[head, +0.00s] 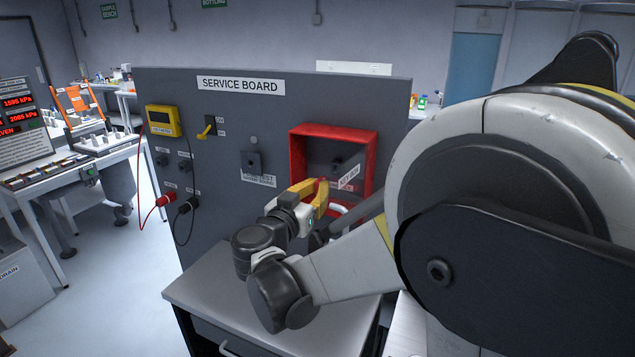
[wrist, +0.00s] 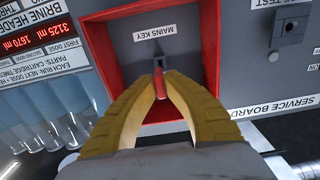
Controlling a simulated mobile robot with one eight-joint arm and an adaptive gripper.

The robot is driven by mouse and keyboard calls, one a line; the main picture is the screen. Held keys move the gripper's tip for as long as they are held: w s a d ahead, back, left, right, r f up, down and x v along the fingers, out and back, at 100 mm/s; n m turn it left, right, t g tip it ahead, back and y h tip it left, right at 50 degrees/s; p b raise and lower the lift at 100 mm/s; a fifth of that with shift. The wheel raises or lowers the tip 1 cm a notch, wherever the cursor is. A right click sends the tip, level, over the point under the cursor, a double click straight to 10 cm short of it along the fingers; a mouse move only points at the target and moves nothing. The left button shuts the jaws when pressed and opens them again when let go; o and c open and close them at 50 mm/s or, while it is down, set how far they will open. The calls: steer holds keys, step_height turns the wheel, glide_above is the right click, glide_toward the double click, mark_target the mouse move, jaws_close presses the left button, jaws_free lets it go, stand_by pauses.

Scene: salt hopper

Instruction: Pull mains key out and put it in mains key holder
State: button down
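My gripper (head: 319,192) has yellow fingers and is in front of the red box on the service board. In the wrist view its fingertips (wrist: 160,84) close on the red mains key (wrist: 159,86); a bit of red also shows between them in the head view (head: 323,186). Behind the key is a grey lock (wrist: 172,62) inside the red box (wrist: 212,40), by a MAINS KEY label (wrist: 156,31). The lock also shows in the head view (head: 337,164). I cannot tell whether the key's end is still in it. I cannot identify the mains key holder.
The grey service board (head: 220,130) carries a yellow meter (head: 162,120), a yellow-handled switch (head: 207,131), a grey block (head: 252,161) left of the red box and plugged cables (head: 165,200). A grey bench top (head: 205,295) is below, bare at the left. My arm covers the right side.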

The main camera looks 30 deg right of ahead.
steer(key=shift+s+a, duration=0.35)
steer(key=shift+a, duration=0.15)
steer(key=shift+b+x, duration=0.3)
steer(key=shift+x, duration=2.6)
steer(key=shift+x, duration=1.5)
steer(key=shift+r, duration=0.1)
steer(key=c, duration=1)
jaws_free()
steer(key=shift+a, duration=0.15)
steer(key=shift+v, duration=2.95)
steer(key=shift+s, duration=0.15)
